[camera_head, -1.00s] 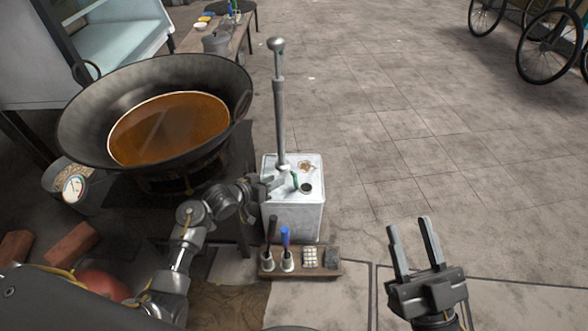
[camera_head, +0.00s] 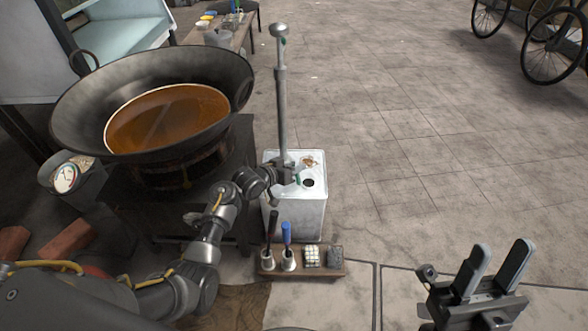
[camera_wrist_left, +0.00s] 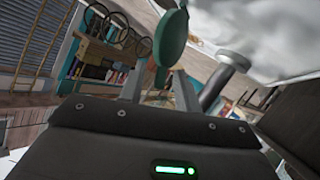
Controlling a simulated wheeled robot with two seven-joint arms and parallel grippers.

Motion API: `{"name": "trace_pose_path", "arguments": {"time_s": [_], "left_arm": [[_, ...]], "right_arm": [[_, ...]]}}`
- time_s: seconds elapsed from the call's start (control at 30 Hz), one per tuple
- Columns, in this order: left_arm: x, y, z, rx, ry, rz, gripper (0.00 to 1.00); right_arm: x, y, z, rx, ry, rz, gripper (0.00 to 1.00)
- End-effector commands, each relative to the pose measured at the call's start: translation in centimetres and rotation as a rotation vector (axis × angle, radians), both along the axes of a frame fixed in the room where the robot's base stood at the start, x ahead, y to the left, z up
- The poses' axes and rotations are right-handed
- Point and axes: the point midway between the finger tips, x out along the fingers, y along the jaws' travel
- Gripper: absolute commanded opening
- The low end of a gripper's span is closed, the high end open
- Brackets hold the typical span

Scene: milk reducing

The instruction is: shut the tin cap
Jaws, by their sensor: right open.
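The tin (camera_head: 310,215) is a white square can with a dark round opening (camera_head: 308,183) in its top. The green cap (camera_wrist_left: 172,38) shows in the left wrist view as a round disc with a narrow stem. It stands raised just beyond my left fingers, with the stem in line with the gap between them. My left gripper (camera_head: 296,182) is over the tin's top beside the opening. Its fingers look apart in the left wrist view (camera_wrist_left: 160,88); contact with the cap cannot be told. My right gripper (camera_head: 502,248) is open and empty at the lower right.
A metal pump or pole (camera_head: 281,100) rises from behind my left gripper at the tin. A big wok (camera_head: 75,110) of brown liquid stands at left. A small rack (camera_head: 300,273) with handled tools is in front of the tin.

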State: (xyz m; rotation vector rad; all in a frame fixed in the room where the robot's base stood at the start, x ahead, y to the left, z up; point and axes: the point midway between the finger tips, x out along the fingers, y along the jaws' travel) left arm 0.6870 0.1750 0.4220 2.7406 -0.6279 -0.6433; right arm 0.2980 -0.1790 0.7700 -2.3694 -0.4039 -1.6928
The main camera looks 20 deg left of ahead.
Motion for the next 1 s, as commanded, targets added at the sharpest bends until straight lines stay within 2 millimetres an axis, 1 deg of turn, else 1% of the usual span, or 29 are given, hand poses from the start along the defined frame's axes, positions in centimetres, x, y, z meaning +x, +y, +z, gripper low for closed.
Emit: {"name": "trace_pose_path", "arguments": {"time_s": [0.23, 0.27, 0.5, 1.0], "left_arm": [[0.05, -0.05, -0.01, 0.0, 0.0, 0.0, 0.33], [0.05, -0.05, -0.01, 0.0, 0.0, 0.0, 0.31], [0.04, -0.03, -0.01, -0.001, 0.0, 0.0, 0.0], [0.02, -0.05, -0.03, 0.003, 0.002, -0.001, 0.0]], "right_arm": [[-0.07, -0.07, 0.03, 0.003, -0.006, -0.001, 0.41], [-0.04, -0.07, 0.02, 0.003, -0.005, -0.001, 0.41], [0.21, -0.04, -0.07, 0.002, -0.001, -0.001, 0.41], [0.3, 0.04, -0.03, 0.0, 0.005, 0.001, 0.41]]}}
